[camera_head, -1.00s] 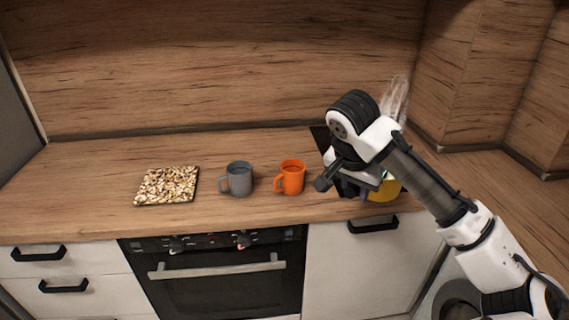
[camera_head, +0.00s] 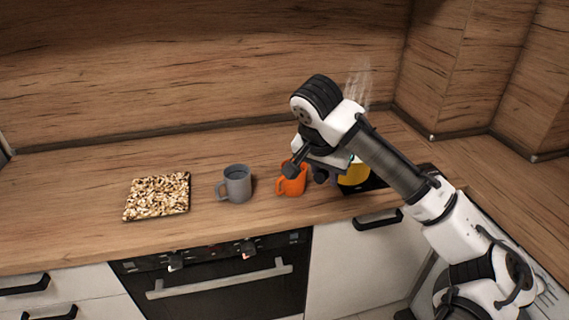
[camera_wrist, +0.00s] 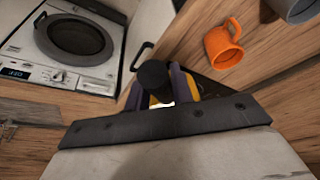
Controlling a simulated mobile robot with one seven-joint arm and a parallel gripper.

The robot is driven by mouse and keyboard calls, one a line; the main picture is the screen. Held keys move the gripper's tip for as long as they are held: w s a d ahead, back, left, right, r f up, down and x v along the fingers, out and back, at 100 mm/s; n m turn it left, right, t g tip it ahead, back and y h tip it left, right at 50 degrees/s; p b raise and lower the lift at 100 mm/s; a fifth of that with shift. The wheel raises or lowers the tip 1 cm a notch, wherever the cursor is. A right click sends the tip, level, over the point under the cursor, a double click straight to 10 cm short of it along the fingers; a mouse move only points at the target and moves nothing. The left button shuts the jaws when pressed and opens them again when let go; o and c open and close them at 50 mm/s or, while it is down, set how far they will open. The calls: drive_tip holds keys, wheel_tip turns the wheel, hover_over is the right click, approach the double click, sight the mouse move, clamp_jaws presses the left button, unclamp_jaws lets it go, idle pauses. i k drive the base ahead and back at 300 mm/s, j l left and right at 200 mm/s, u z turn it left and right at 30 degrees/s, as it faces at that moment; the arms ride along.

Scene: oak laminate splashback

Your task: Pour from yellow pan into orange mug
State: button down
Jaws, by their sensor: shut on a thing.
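The orange mug (camera_head: 292,184) stands upright on the wooden counter, its top partly covered by my wrist in the head view. It also shows in the wrist view (camera_wrist: 222,45). The yellow pan (camera_head: 353,176) is just right of the mug, mostly hidden behind my arm. My gripper (camera_wrist: 160,88) is shut on the pan's dark handle, with slivers of yellow behind the fingers in the wrist view. The pan looks roughly level. Its contents are hidden, and I cannot tell whether it touches the surface below.
A grey mug (camera_head: 235,184) stands left of the orange mug. A speckled square board (camera_head: 157,196) lies farther left. A dark flat surface (camera_head: 378,183) lies around the pan. Pale steam-like streaks (camera_head: 359,84) rise behind my arm. The wooden splashback (camera_head: 200,70) closes the back.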

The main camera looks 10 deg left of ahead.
sight(295, 187)
drive_tip(key=i+j, duration=0.1)
drive_tip(key=j, duration=0.25)
drive_tip(key=i+j, duration=0.1)
drive_tip(key=j, duration=0.25)
drive_tip(key=i+j, duration=0.1)
drive_tip(key=j, duration=0.25)
drive_tip(key=i+j, duration=0.1)
drive_tip(key=j, duration=0.25)
